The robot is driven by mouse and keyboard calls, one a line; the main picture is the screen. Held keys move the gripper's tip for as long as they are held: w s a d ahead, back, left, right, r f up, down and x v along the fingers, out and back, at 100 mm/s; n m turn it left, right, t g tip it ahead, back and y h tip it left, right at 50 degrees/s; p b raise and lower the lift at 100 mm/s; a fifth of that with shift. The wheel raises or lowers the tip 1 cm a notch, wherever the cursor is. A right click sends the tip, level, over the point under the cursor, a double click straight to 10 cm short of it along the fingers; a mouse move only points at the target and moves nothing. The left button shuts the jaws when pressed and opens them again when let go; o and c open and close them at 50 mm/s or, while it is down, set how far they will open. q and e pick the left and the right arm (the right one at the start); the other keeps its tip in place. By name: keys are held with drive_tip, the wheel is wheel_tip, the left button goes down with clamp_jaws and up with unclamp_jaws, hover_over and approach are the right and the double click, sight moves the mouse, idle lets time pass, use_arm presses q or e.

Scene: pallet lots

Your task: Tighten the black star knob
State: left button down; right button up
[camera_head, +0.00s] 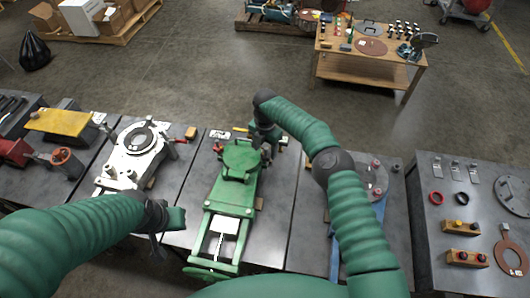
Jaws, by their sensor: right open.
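A green fixture (236,178) with a round plate at its far end stands on the grey bench. My right arm reaches in from the right, and its gripper (264,148) is open at the far right side of the fixture's round plate. I cannot clearly make out the black star knob; the dark gripper covers that corner, and whether they touch cannot be told. My left gripper (158,228) hangs low between the white fixture and the green one, apart from the green round plate. Its fingers are too unclear to read.
A white fixture (135,150) stands left of the green one. A yellow plate (62,121) and a red vise (15,152) are further left. A blue-legged fixture (374,178) stands to the right. A side table (470,215) holds small parts. A wooden table (368,64) stands beyond open floor.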

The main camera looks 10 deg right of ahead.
wheel_tip(320, 180, up, 14)
drive_tip(key=shift+w+r, duration=0.15)
idle(0.3)
